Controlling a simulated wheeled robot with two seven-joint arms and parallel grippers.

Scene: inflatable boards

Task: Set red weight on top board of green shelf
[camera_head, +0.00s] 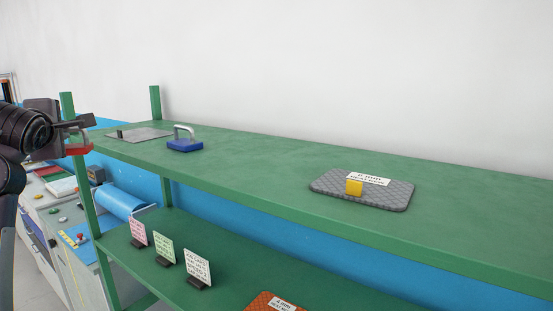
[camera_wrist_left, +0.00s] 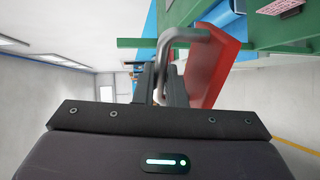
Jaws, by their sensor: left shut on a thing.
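The red weight is a red block (camera_head: 78,149) with a metal handle. My left gripper (camera_head: 88,122) is shut on its handle (camera_wrist_left: 185,36) and holds it at the left end of the green shelf, near the height of the top board (camera_head: 255,165). In the left wrist view the red block (camera_wrist_left: 213,70) hangs beside the fingers, with green shelf parts behind it. I cannot tell whether the weight touches the shelf. The right gripper is not in view.
Small signs (camera_head: 166,249) stand on the lower board.

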